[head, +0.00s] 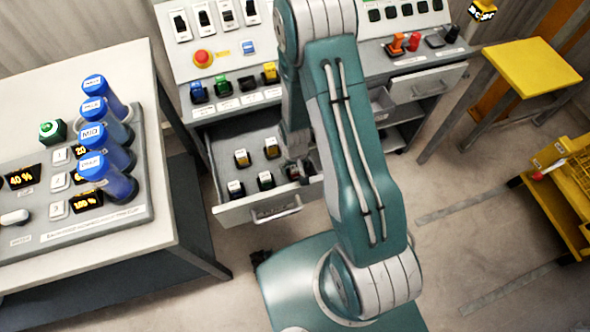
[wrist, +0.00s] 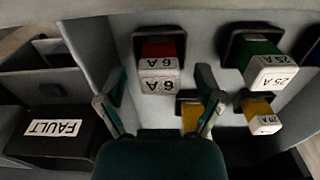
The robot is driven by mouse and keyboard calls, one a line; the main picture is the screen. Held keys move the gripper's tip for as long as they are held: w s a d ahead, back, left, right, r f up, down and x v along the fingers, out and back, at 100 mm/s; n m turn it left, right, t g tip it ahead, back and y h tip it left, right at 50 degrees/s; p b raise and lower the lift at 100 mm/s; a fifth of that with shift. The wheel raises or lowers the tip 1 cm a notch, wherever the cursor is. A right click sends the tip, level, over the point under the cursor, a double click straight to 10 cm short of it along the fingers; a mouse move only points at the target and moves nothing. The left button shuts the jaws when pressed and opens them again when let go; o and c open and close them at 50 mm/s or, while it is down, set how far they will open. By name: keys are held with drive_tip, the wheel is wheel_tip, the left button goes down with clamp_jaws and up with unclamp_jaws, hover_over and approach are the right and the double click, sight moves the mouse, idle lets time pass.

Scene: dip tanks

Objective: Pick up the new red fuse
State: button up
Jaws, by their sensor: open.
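In the wrist view a red fuse (wrist: 160,49) with a white cap marked 6 A stands in a dark socket of the drawer. My gripper (wrist: 160,98) is open, with one finger to each side below the red fuse in the picture, and nothing is visibly held. A yellow fuse (wrist: 190,117) lies between the fingers, partly hidden by my gripper. In the head view my gripper (head: 297,168) is low at the right part of the open drawer (head: 230,212); I cannot make out the red fuse in the drawer there.
A green fuse (wrist: 262,47) and a smaller yellow fuse (wrist: 258,108) stand to the right. A dark box marked FAULT (wrist: 53,127) is at the left, past a drawer wall. The control panel (head: 225,60) rises behind the drawer. Blue cylinders (head: 103,165) stand on the left table.

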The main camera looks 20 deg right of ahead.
clamp_jaws()
idle(0.3)
